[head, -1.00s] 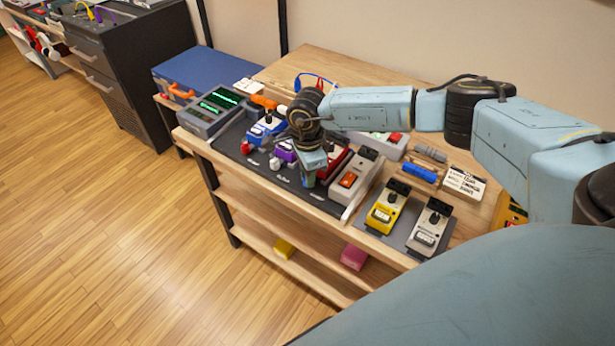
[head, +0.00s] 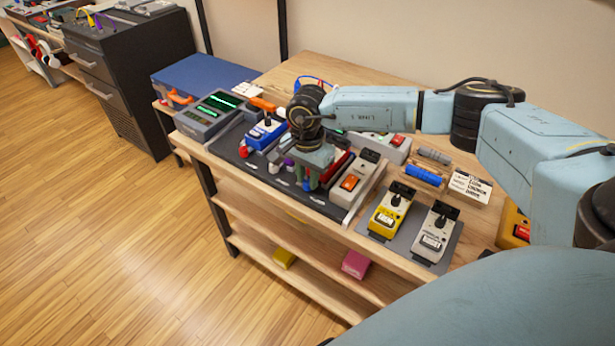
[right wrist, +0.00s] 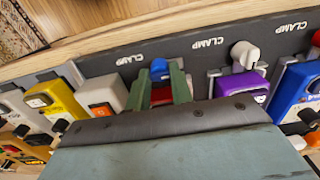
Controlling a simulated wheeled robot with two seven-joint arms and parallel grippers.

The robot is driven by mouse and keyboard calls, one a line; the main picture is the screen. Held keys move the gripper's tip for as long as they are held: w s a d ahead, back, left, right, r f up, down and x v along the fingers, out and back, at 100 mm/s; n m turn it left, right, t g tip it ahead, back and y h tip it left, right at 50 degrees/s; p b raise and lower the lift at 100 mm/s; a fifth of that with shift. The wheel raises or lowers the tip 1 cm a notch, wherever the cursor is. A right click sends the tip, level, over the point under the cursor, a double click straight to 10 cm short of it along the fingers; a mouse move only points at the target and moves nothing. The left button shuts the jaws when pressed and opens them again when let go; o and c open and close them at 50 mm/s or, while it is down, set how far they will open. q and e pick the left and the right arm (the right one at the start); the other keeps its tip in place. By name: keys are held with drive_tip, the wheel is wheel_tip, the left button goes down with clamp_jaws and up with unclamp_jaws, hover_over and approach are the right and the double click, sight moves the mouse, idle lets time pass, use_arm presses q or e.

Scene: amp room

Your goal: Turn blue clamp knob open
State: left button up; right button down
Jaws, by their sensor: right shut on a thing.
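The blue clamp knob (right wrist: 159,68) shows in the right wrist view, on the dark board marked CLAMP (right wrist: 203,47), in front of the red pedal (right wrist: 160,96). My right gripper (right wrist: 157,76) has its two green fingers on either side of the knob and is shut on it. In the head view my right gripper (head: 312,184) points down at the board's front edge and mostly hides the knob. How far the knob is turned cannot be told. My left gripper is not in view.
A white knob (right wrist: 245,53) stands right of the gripper, before the purple pedal (right wrist: 240,84). A red knob (head: 244,152) fronts the blue pedal. A grey pedal (head: 354,181) with an orange switch stands close beside the gripper. Yellow (head: 390,208) and white (head: 435,231) pedals stand further right.

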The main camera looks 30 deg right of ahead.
sight(308, 180)
drive_tip(key=shift+r, duration=0.1)
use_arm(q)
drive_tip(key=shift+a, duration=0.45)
use_arm(e)
drive_tip(key=c, duration=1.5)
unclamp_jaws()
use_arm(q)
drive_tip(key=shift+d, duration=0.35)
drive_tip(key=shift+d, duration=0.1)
use_arm(e)
drive_tip(key=shift+r, duration=0.1)
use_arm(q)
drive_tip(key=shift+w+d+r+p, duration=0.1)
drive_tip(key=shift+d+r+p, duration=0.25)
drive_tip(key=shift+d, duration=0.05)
use_arm(e)
wheel_tip(308, 180, up, 13)
drive_tip(key=shift+r, duration=0.1)
